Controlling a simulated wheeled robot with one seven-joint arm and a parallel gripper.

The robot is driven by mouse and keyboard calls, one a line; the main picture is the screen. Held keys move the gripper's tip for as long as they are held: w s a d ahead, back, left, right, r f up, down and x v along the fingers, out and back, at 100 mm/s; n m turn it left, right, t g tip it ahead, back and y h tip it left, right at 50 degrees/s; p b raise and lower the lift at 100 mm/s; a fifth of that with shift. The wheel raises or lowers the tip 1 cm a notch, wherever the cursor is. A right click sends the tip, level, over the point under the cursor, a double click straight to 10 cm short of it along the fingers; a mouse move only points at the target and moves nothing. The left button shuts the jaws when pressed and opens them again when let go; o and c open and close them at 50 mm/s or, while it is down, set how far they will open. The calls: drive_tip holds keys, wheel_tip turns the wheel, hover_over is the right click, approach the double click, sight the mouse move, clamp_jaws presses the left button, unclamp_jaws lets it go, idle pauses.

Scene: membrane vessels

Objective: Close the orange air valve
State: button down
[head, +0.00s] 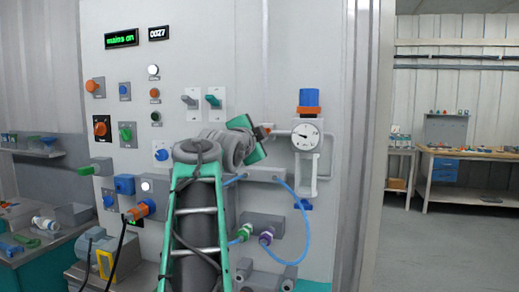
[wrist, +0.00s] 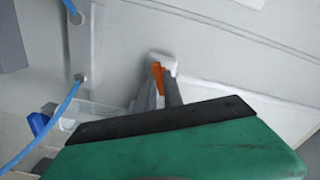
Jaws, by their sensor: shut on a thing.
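The orange air valve handle (wrist: 157,76) shows in the wrist view between the grey fingertips of my gripper (wrist: 160,90). My gripper is shut on it. The handle stands close to a white fitting and pipe on the panel wall. In the head view, a small orange bit of the valve (head: 268,127) shows at the tip of my gripper (head: 264,132), just left of the pressure gauge. My green arm hides much of the area around it, and the handle's exact angle is hard to tell.
The pressure gauge (head: 306,137) with a blue-topped regulator (head: 309,98) is just right of my gripper. A blue hose (head: 308,232) loops below it. Switches (head: 213,98) and knobs are on the panel to the left. Open floor (head: 440,240) is at the right.

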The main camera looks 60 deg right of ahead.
drive_tip(key=m+b, duration=0.3)
drive_tip(key=m, duration=0.2)
drive_tip(key=shift+b, duration=0.35)
drive_tip(key=shift+m, duration=0.3)
drive_tip(key=c, duration=1.5)
unclamp_jaws()
drive_tip(key=shift+o, duration=0.2)
drive_tip(key=s+a+b, duration=0.1)
drive_tip(key=a, duration=0.6)
drive_tip(key=shift+s+a, duration=0.15)
drive_tip(key=shift+a, duration=0.2)
